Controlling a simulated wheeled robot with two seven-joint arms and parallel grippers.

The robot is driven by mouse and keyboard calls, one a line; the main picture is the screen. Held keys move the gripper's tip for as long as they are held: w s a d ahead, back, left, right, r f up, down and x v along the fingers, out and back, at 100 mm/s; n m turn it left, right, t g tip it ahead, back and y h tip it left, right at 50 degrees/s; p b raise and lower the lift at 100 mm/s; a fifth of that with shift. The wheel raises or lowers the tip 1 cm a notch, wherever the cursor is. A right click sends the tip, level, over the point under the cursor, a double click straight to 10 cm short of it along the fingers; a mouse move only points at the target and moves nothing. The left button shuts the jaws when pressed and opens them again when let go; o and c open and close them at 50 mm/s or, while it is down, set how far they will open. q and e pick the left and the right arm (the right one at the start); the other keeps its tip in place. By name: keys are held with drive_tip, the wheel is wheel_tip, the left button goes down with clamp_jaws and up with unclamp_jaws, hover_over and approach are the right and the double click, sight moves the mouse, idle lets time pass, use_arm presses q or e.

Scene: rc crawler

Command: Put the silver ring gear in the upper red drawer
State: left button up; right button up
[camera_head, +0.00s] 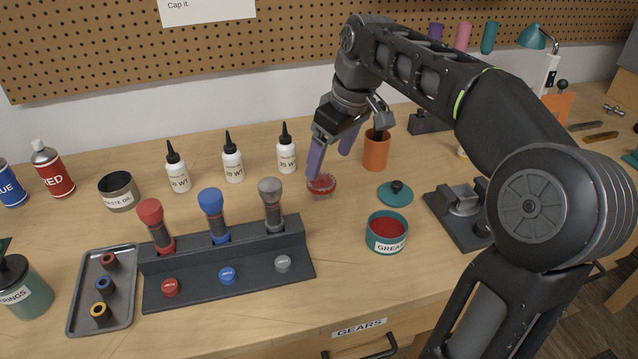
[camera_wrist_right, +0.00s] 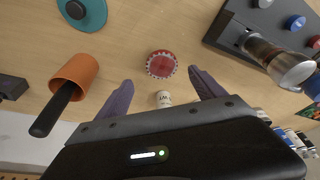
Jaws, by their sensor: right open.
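A small round gear with silver teeth around a red middle (camera_head: 321,184) lies on the workbench. It also shows in the right wrist view (camera_wrist_right: 161,64), just beyond and between the fingertips. I cannot tell if the red is grease on it or its own colour. My right gripper (camera_head: 329,167) is open and empty, its purple fingers pointing down just above the gear; it shows in the wrist view too (camera_wrist_right: 160,77). My left gripper is not in view. No red drawer shows; a wooden drawer front labelled GEARS (camera_head: 408,341) is at the bench's front.
A teal grease tin (camera_head: 386,240) and its lid (camera_head: 394,194) stand right of the gear, an orange cup (camera_head: 376,152) behind. Bare wood lies in front of the gear.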

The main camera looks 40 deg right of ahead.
sight(322, 181)
drive_tip(key=shift+x, duration=1.3)
drive_tip(key=x, duration=0.5)
drive_tip(key=shift+s+a+f, duration=0.15)
drive_tip(key=shift+s+a, duration=0.05)
drive_tip(key=shift+c, duration=0.3)
drive_tip(key=c, duration=1.5)
